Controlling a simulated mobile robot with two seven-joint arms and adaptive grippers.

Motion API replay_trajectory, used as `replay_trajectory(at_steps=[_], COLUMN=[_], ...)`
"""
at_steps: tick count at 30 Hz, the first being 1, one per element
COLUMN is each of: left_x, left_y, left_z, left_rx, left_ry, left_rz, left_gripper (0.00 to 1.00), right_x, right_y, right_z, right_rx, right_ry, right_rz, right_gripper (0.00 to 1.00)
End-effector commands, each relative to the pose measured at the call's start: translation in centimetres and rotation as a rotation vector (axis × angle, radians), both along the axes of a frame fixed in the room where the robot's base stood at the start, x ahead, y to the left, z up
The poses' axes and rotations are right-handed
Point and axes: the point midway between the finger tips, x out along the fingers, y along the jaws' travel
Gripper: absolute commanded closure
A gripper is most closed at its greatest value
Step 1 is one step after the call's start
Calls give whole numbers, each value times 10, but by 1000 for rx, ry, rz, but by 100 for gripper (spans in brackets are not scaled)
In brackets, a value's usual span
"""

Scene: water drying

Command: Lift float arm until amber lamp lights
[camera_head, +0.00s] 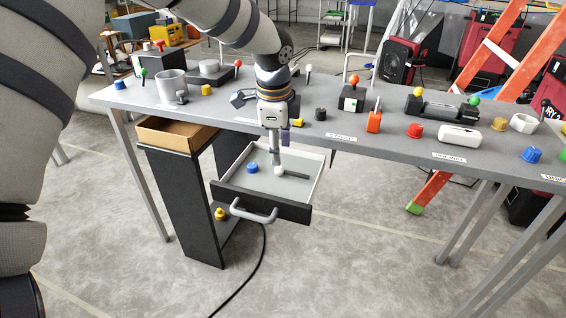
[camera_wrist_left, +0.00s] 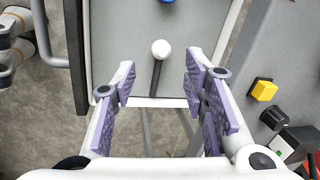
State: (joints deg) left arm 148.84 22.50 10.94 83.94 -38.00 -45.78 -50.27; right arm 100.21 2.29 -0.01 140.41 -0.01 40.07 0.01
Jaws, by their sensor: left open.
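My left gripper (camera_head: 276,152) hangs over the open drawer, its fingers open and pointing down. In the wrist view the purple-padded fingers (camera_wrist_left: 162,85) stand apart with nothing between the pads. A dark rod with a white ball end (camera_wrist_left: 160,48) lies in the drawer just beyond the fingertips; it also shows in the head view, where the rod (camera_head: 296,175) lies on the drawer floor. I cannot tell whether it is the float arm. No part is clearly an amber lamp. A yellow ball (camera_head: 418,91) sits on a dark device on the table. My right gripper is out of view.
The drawer (camera_head: 236,188) has a grey handle and holds a blue knob (camera_head: 252,168). A yellow knob (camera_head: 220,214) sits on the lower shelf.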

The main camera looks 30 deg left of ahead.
Motion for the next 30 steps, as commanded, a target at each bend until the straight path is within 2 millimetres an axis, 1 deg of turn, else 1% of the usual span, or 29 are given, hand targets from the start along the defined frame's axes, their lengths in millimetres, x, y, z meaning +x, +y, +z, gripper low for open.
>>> replay_trajectory(at_steps=[1,3,7,11,18,19,24,30], left_x=[1,5,9,11,12,12,12,12], left_y=[1,3,4,5,5,5,5,5], left_z=[-19,-35,-56,-64,-65,-65,-65,-65], left_rx=[-1,0,-1,-2,-2,-2,-1,0], left_ry=[11,9,6,0,-2,-2,-1,0], left_rz=[2,2,1,2,2,2,2,2], left_gripper=[60,60,60,60,60,62,100,100], right_x=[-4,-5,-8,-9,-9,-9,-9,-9], right_y=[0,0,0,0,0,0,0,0], right_z=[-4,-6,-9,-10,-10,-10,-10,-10], right_rx=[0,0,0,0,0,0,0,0], right_ry=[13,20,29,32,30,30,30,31], right_rz=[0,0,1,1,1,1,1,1], right_gripper=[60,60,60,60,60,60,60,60])
